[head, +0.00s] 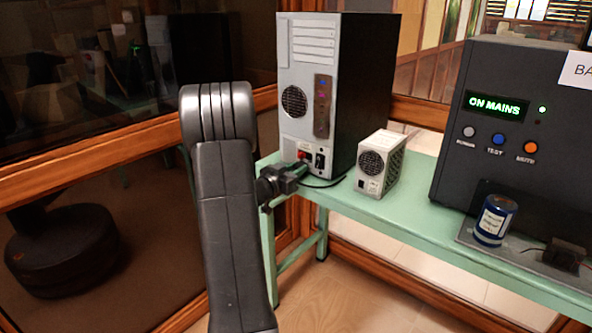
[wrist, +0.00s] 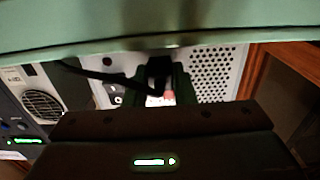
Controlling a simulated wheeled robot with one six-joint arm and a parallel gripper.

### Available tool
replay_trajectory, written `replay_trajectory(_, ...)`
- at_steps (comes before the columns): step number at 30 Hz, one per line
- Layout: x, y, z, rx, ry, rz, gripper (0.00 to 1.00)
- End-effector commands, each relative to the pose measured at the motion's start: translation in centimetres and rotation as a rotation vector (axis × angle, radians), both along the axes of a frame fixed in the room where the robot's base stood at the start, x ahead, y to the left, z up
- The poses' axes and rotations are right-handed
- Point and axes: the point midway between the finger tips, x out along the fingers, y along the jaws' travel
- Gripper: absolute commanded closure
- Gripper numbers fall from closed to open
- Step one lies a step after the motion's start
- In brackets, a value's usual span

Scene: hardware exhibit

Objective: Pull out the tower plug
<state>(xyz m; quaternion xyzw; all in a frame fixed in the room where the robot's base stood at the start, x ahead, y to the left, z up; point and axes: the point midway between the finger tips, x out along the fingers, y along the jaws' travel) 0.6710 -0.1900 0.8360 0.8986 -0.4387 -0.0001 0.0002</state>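The computer tower (head: 335,85) stands on the green bench with its grey rear panel toward me. A black plug (head: 319,160) sits low on that panel, beside a small red part (head: 302,154). A black cable (head: 322,185) runs from the plug across the bench top. My gripper (head: 297,170) is at the tower's lower rear, just left of the plug in the head view. In the wrist view, the dark green fingers of my gripper (wrist: 158,88) are apart, with the plug (wrist: 159,70) showing between them. Whether they touch it is not clear.
A small grey fan box (head: 380,163) stands close right of the tower. A large dark unit reading "ON MAINS" (head: 500,120) and a blue can (head: 494,220) are farther right. The green bench's front edge (head: 440,259) lies near my arm. Wood-framed glass is at left.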

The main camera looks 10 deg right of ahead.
Motion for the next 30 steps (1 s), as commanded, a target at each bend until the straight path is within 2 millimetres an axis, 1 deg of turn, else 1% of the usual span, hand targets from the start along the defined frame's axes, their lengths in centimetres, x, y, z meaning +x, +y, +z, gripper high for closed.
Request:
replay_trajectory(5, -0.1, 0.1, 0.0, 0.0, 0.0, 0.0, 1.0)
replay_trajectory(8, -0.6, 0.9, 0.1, 0.002, 0.001, 0.003, 1.0)
replay_trajectory(12, -1.7, 2.3, 0.1, 0.002, 0.001, 0.003, 1.0)
replay_trajectory(20, -1.8, 2.3, 0.0, 0.001, -0.001, 0.0, 1.0)
replay_trajectory(21, -1.8, 2.3, 0.0, 0.001, -0.001, 0.0, 0.69)
replay_trajectory(23, -1.8, 2.3, 0.0, 0.001, -0.001, 0.0, 0.57)
replay_trajectory(24, -1.8, 2.3, 0.0, 0.001, -0.001, 0.0, 0.55)
replay_trajectory(30, -1.8, 2.3, 0.0, 0.0, 0.0, 0.0, 0.55)
